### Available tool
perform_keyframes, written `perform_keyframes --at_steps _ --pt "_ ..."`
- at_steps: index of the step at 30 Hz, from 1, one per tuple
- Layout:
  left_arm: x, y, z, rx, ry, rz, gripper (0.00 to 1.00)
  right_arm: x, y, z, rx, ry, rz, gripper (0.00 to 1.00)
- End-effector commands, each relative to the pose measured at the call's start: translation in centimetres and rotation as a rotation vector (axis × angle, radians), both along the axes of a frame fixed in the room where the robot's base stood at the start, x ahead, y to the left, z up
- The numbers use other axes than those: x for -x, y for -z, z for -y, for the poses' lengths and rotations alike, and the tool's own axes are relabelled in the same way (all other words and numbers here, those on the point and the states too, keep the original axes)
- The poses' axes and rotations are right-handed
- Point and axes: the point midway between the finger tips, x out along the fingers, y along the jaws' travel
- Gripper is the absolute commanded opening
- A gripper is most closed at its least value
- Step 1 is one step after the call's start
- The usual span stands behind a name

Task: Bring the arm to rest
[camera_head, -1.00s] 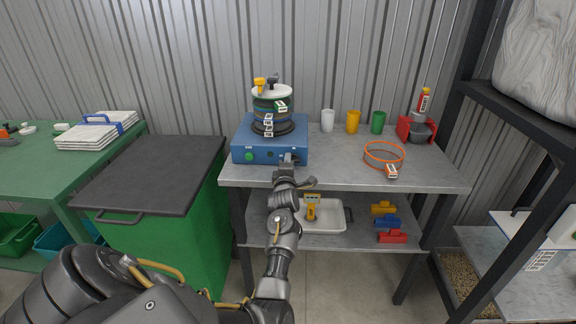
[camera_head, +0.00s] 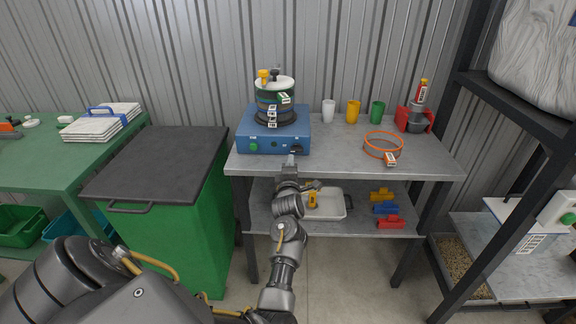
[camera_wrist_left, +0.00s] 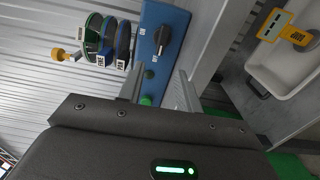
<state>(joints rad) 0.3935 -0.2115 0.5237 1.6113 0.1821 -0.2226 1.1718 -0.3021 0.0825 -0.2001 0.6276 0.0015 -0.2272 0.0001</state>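My left arm reaches up from the bottom of the head view. Its gripper (camera_head: 292,159) is at the front edge of the grey bench (camera_head: 340,158), just in front of the blue sieve shaker base (camera_head: 258,146). In the left wrist view the two fingers (camera_wrist_left: 161,80) stand apart with nothing between them. The blue base (camera_wrist_left: 168,22) with its dark knob and green button lies beyond the fingertips, apart from them as far as I can tell. My right gripper is not in view.
A sieve stack (camera_head: 274,98) stands on the base. Cups (camera_head: 353,111), an orange ring (camera_head: 383,145) and a red holder (camera_head: 412,121) are on the bench. Below are a white tray (camera_head: 326,213) and coloured blocks. A green bin (camera_head: 176,240) stands left, a dark rack right.

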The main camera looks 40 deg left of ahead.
Motion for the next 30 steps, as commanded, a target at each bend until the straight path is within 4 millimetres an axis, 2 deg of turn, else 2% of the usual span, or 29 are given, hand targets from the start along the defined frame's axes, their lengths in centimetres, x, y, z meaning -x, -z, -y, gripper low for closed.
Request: perform_keyframes --at_steps 10,14,17,20,21,23,24,26,27,29,30 --pt "0.0 0.1 0.0 -0.002 0.001 -0.004 0.35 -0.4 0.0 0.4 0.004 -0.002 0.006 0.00" --pt "-0.2 2.2 0.8 -0.034 0.031 -0.064 0.35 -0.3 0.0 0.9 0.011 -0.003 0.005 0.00" --pt "-0.4 6.0 2.6 -0.100 0.092 -0.178 0.35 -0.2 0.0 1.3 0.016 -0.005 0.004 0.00" --pt "0.1 11.8 5.3 -0.198 0.189 -0.336 0.35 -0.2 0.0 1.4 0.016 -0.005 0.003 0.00" --pt "0.6 14.5 6.5 -0.242 0.235 -0.408 0.35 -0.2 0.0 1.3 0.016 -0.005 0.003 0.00" --pt "1.8 18.8 8.3 -0.313 0.310 -0.517 0.35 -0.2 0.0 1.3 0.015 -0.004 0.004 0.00" --pt "2.9 21.6 9.5 -0.361 0.362 -0.588 0.35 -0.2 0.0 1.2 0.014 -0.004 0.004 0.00" --pt "4.9 25.9 11.1 -0.431 0.443 -0.692 0.35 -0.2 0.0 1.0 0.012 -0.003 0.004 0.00" --pt "6.5 28.6 12.2 -0.476 0.497 -0.757 0.35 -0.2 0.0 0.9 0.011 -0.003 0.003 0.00" --pt "9.2 32.5 13.6 -0.542 0.581 -0.851 0.35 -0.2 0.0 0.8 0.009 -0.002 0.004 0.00" --pt "11.1 34.9 14.5 -0.585 0.638 -0.909 0.35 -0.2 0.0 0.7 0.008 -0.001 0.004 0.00"
